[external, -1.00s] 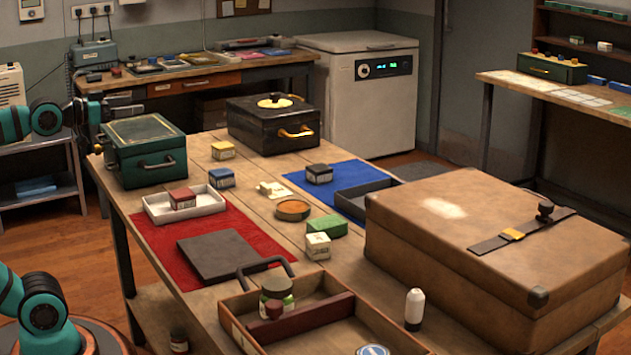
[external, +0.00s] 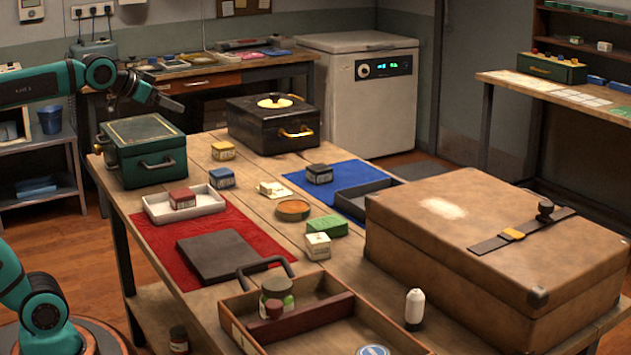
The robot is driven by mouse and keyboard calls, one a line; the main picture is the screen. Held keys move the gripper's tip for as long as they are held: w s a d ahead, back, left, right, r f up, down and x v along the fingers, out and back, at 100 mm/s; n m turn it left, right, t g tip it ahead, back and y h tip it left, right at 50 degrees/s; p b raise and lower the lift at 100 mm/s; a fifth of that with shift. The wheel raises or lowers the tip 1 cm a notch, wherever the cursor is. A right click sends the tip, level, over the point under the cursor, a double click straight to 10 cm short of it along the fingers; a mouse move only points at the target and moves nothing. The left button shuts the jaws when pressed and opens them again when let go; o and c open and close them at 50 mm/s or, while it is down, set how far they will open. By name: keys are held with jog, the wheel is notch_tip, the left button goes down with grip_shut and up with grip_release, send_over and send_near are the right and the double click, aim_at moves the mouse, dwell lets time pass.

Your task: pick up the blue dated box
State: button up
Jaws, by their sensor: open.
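The blue dated box (external: 222,178) is a small box with a blue top and pale labelled sides. It stands upright on the bare wooden table, just behind the white tray (external: 158,213) and right of the green metal case (external: 141,152). The writing on its label is too small to read. My gripper (external: 170,103) is open and empty. It appears above the back of the green case, up and to the left of the blue box and well apart from it.
A red-topped box (external: 182,198) sits in the white tray. A yellow-topped box (external: 223,150) stands behind the blue one, and a black case (external: 272,122) is farther back. A large brown suitcase (external: 480,240) fills the right side. Bare wood surrounds the blue box.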

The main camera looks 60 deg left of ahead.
jog(key=w+a+f+g, duration=0.4)
jog(key=w+g, duration=0.1)
jog(key=w, duration=0.5)
jog(key=g, duration=0.7)
send_over(223, 171)
notch_tip(223, 171, down, 5)
jog(key=shift+h, duration=0.4)
notch_tip(223, 171, down, 18)
jog(key=shift+r, duration=0.1)
jog(key=c, duration=1.1)
jog(key=shift+r, duration=0.1)
